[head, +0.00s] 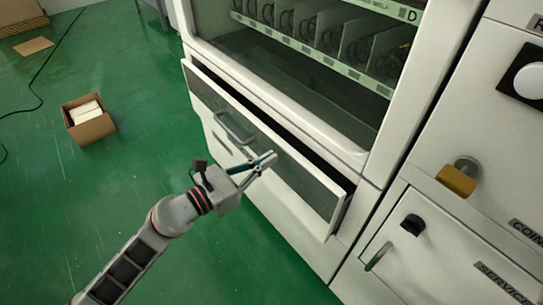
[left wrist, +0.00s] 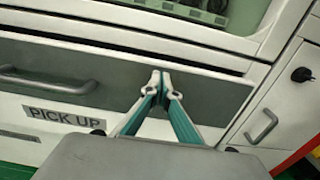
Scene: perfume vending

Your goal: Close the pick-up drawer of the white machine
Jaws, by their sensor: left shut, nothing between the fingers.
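The white machine (head: 278,97) stands on the green floor. Its pick-up drawer (head: 203,88) stands partly open, with a dark gap along its top edge. The drawer has a grey front panel and a bar handle (head: 234,130); the handle also shows in the left wrist view (left wrist: 45,82), above a PICK UP label (left wrist: 63,117). My left gripper (head: 272,158) is shut and empty, in front of the drawer panel, right of the handle. In the left wrist view its fingertips (left wrist: 160,77) overlap the panel near its top edge; I cannot tell whether they touch. My right gripper is not in view.
A service door (head: 400,255) with a padlock (head: 457,178) above it is at the right of the drawer. An open cardboard box (head: 92,127) stands on the floor at the left, near a black cable (head: 44,80). The floor between box and machine is clear.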

